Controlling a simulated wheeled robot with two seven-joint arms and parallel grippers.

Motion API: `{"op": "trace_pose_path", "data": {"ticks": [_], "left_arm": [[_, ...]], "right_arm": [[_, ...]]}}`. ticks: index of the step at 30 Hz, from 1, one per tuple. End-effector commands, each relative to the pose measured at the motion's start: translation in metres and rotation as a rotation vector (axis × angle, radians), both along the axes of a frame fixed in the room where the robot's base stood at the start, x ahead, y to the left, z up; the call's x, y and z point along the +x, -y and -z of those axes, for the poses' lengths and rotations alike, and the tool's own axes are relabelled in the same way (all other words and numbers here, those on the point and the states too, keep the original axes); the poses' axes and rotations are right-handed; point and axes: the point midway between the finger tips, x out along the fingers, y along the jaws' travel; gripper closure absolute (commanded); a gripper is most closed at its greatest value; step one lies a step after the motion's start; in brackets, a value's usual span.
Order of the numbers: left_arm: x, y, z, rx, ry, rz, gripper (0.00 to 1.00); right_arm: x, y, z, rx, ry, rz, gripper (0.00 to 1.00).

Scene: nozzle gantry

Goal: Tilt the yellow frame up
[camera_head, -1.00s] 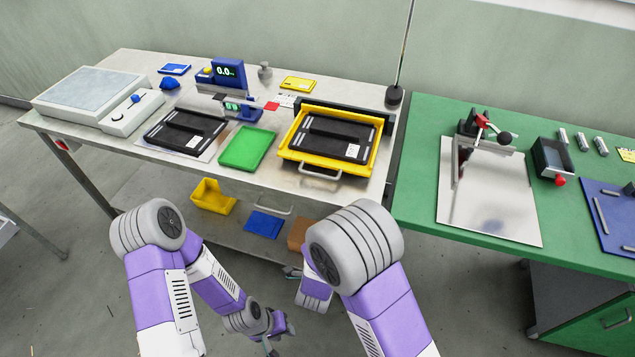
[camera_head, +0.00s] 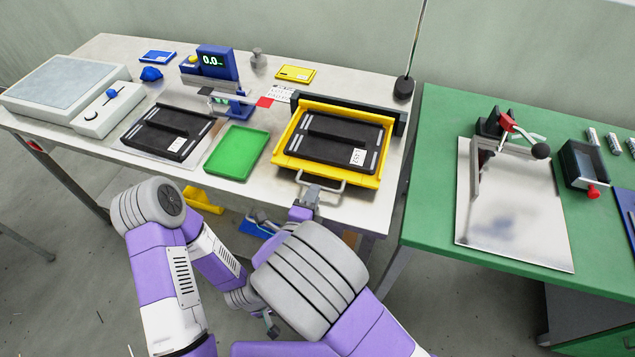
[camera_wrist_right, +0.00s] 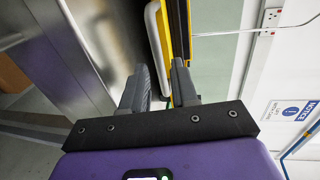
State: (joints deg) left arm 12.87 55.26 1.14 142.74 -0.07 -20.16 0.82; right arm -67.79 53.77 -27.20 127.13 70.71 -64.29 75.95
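The yellow frame (camera_head: 284,148) lies flat on the steel table with a black panel (camera_head: 342,139) inside it. Its pale U-shaped handle (camera_head: 335,187) sticks out at the front edge. My right gripper (camera_head: 312,190) is at the left part of this handle. In the right wrist view, my right gripper (camera_wrist_right: 160,85) has its two fingers apart, with the handle (camera_wrist_right: 157,45) just past or between the tips. I cannot tell how far the handle is between them. My left gripper (camera_head: 270,325) hangs low in front of the table, small and partly hidden by my right arm.
A green tray (camera_head: 237,152) and a second black panel (camera_head: 168,130) lie left of the frame. A dark bar (camera_head: 350,110) runs behind the frame, with a thin pole (camera_head: 404,88) at the back right. A green table (camera_head: 425,200) stands to the right.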

Motion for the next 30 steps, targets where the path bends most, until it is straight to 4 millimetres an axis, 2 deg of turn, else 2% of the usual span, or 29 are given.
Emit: {"op": "trace_pose_path", "data": {"ticks": [3, 9, 19, 24, 25, 30], "left_arm": [[0.000, 0.000, 0.004, 0.000, 0.000, 0.000, 0.64], [0.000, 0.000, 0.007, 0.000, 0.001, 0.000, 0.64], [0.000, 0.000, 0.007, 0.000, 0.001, 0.000, 0.64], [0.000, 0.000, 0.007, 0.000, 0.001, 0.000, 0.64], [0.000, 0.000, 0.007, 0.000, 0.001, 0.000, 0.64], [0.000, 0.000, 0.007, 0.000, 0.001, 0.000, 0.64]], "right_arm": [[0.019, 0.007, 0.005, -0.001, 0.000, 0.002, 0.71], [0.038, 0.012, 0.009, -0.001, -0.001, 0.000, 0.71], [0.042, 0.013, 0.009, -0.002, -0.001, -0.001, 0.71], [0.042, 0.013, 0.009, -0.001, -0.001, -0.001, 0.97], [0.042, 0.013, 0.009, -0.001, -0.001, -0.001, 1.00], [0.042, 0.013, 0.009, -0.001, -0.001, -0.001, 1.00]]}}
